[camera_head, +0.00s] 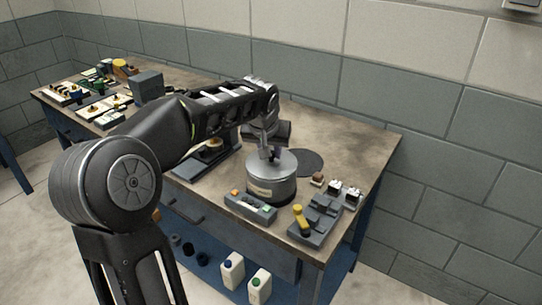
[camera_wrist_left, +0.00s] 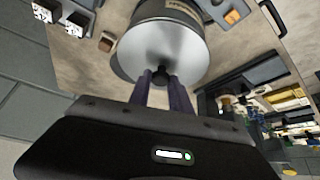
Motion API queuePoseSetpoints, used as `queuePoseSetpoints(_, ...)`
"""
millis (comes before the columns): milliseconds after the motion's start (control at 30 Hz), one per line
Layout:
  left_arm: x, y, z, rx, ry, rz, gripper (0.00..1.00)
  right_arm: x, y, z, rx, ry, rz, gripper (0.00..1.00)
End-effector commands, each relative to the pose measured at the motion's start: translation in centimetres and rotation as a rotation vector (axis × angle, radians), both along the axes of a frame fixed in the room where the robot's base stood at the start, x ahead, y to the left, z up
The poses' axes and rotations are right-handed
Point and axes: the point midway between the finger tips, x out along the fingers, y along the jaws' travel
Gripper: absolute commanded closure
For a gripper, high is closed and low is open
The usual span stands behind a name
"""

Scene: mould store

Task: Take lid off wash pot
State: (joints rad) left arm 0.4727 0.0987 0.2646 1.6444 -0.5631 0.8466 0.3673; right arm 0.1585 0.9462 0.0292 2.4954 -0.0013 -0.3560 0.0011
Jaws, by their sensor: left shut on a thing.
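The wash pot (camera_head: 272,188) is a grey metal cylinder with a pale label, standing upright near the bench's front right. Its round lid (camera_head: 283,163) sits on top, and no gap shows between lid and pot. In the left wrist view the lid (camera_wrist_left: 160,48) faces me with a small dark knob (camera_wrist_left: 160,72) in its middle, and the pot (camera_wrist_left: 172,10) is behind it. My left gripper (camera_head: 266,154) comes down from above onto the lid. In the left wrist view its two fingers (camera_wrist_left: 161,88) are shut on the knob. My right gripper is not in view.
A dark round mat (camera_head: 307,162) lies flat to the right of the pot. A small box with coloured buttons (camera_head: 250,206) and a grey block with a yellow handle (camera_head: 318,218) stand in front. Bottles (camera_head: 232,270) stand on the lower shelf. The back right of the bench (camera_head: 350,145) is clear.

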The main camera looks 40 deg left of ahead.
Motion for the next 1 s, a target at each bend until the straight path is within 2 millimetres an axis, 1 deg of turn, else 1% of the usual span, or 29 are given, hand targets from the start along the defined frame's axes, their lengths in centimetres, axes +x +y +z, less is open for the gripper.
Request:
queuePoseSetpoints(167,0.1,0.0,2.7,0.0,-0.005,0.0,1.0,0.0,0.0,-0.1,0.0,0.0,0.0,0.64)
queuePoseSetpoints(400,0.1,-0.1,7.4,0.0,-0.006,-0.001,1.0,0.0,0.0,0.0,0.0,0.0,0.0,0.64)
queuePoseSetpoints(500,0.1,0.0,8.7,-0.001,-0.003,0.0,1.0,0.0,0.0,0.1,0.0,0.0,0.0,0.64)
queuePoseSetpoints(633,0.0,-0.1,9.4,0.0,-0.001,0.0,1.0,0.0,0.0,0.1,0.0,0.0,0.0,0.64)
queuePoseSetpoints(1000,0.0,0.0,9.5,-0.001,0.0,0.0,1.0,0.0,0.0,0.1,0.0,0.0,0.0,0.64)
